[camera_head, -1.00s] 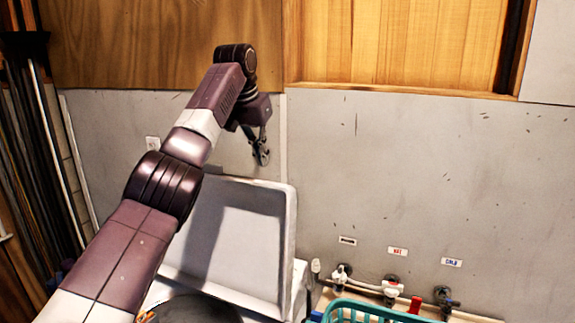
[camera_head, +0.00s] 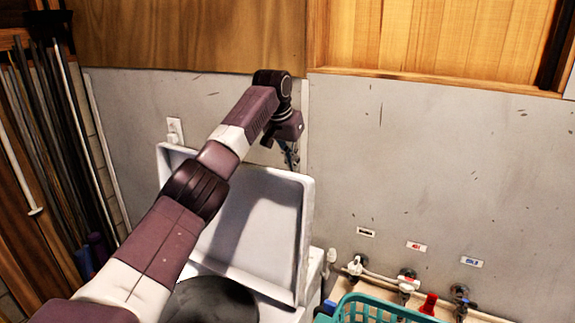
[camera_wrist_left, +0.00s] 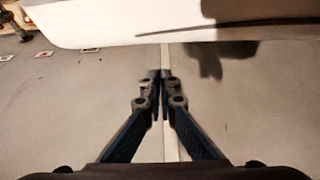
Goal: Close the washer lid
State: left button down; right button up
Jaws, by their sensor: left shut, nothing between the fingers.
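The washer lid (camera_head: 250,225) is a white panel standing open, tilted up near the grey wall. The washer's dark round opening (camera_head: 212,300) shows below it, partly hidden by my left arm. My left gripper (camera_head: 292,160) is at the lid's top edge, toward its right corner, and seems to be at or behind that edge. In the left wrist view the left gripper (camera_wrist_left: 160,75) has its fingers together with nothing between them. The lid's white edge (camera_wrist_left: 130,25) crosses the top of that view, just beyond the fingertips. My right gripper is not in view.
A teal basket (camera_head: 375,312) stands at the lower right, beside the washer. Water taps (camera_head: 408,280) with labels are on the wall behind it. Long poles (camera_head: 50,130) lean at the left. A wall outlet (camera_head: 175,130) is left of the lid.

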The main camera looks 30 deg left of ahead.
pick_arm(q)
jog(key=shift+s+d+f+p, duration=0.1)
jog(key=shift+s+p, duration=0.1)
jog(key=shift+s, duration=0.7)
jog(key=shift+s+d+p, duration=0.1)
jog(key=shift+s+p, duration=0.05)
jog(key=shift+s, duration=0.7)
jog(key=shift+s, duration=0.1)
